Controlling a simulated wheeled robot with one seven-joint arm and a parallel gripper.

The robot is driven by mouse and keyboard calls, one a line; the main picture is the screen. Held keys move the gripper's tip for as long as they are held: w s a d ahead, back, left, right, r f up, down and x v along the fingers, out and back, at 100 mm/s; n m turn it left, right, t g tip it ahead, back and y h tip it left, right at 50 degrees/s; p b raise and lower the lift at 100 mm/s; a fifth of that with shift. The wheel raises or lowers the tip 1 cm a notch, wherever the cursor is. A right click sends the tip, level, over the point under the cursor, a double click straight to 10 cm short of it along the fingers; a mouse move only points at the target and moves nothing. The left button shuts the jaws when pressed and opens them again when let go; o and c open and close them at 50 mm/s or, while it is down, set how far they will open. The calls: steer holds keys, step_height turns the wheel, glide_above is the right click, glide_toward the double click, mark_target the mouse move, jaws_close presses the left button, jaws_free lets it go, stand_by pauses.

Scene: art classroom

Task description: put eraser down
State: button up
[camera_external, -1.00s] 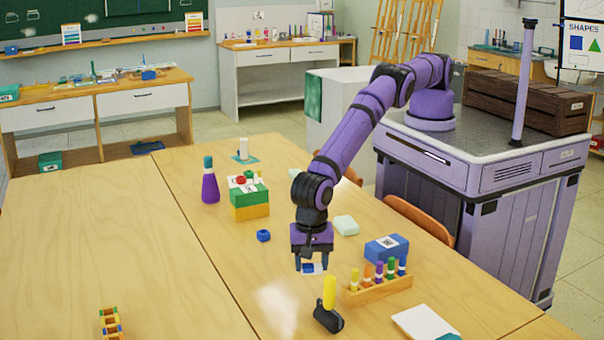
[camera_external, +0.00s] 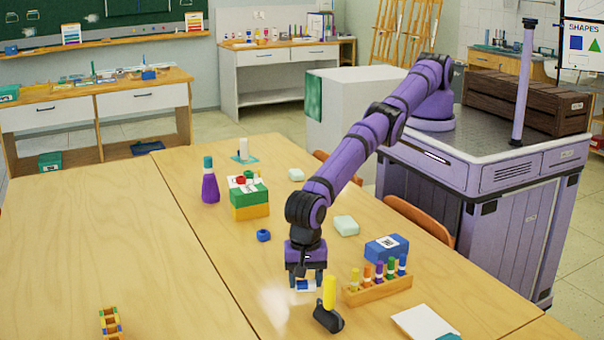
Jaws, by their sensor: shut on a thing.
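The eraser (camera_external: 302,286), a small white and blue block, is between the fingers of my gripper (camera_external: 306,281), over the near part of the wooden table (camera_external: 212,272). My gripper points straight down and is shut on the eraser. The fingers hide part of the eraser. I cannot tell whether its underside touches the table.
A yellow-handled black tool (camera_external: 328,308) stands just right of and nearer than my gripper. A wooden rack of colored tubes (camera_external: 378,290) and a blue box (camera_external: 386,249) are to the right. A pale green block (camera_external: 346,226) lies behind.

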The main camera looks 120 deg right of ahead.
steer(key=o, duration=0.9)
